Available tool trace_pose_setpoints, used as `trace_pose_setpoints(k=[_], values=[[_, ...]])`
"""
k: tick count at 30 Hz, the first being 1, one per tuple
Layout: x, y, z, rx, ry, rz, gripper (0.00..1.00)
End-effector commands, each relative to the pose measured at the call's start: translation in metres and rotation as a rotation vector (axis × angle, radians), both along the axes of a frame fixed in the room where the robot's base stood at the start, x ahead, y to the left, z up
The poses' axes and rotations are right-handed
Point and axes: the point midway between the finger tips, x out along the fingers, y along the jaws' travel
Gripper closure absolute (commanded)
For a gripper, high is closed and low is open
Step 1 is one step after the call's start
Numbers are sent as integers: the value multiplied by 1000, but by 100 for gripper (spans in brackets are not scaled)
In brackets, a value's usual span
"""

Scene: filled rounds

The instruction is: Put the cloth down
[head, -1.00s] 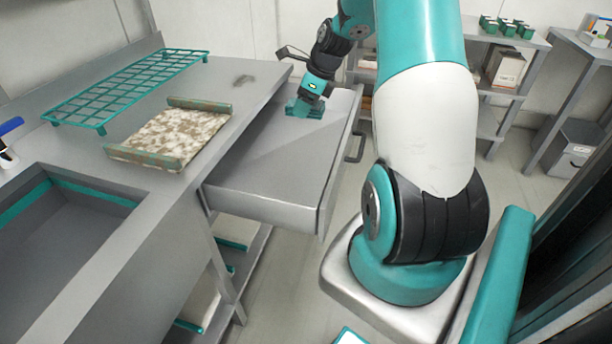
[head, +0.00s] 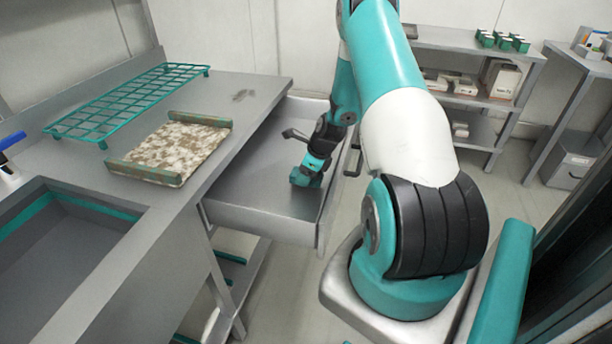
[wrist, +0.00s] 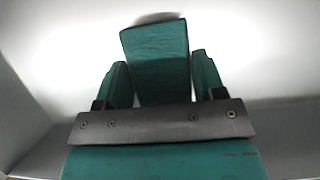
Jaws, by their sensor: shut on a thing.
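My gripper (head: 304,178) is low inside the open grey drawer (head: 240,217), toward its right side. In the wrist view my gripper (wrist: 162,85) has its two teal fingers on either side of a teal-green folded cloth (wrist: 156,50), shut on it. The cloth extends past the fingertips toward a pale surface, with a dark shadow at its far edge. I cannot tell whether it touches the drawer bottom. In the head view the cloth is hard to tell apart from the teal gripper.
The visible drawer floor around my gripper is bare. On the counter (head: 222,92) are a teal wire rack (head: 130,100) and a speckled tray (head: 178,150) with raised ends. A sunken basin (head: 60,250) is at the left. Shelves (head: 470,100) with boxes stand behind my arm.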

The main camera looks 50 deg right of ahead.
Motion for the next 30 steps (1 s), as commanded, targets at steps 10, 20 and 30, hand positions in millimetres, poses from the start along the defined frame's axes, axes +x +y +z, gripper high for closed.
trace_pose_setpoints(k=[10, 20, 30], values=[[0, 0, -14, -1, -1, 1, 59], [0, 0, -16, -1, 0, 1, 11], [-3, -3, -4, -3, -3, -1, 11]])
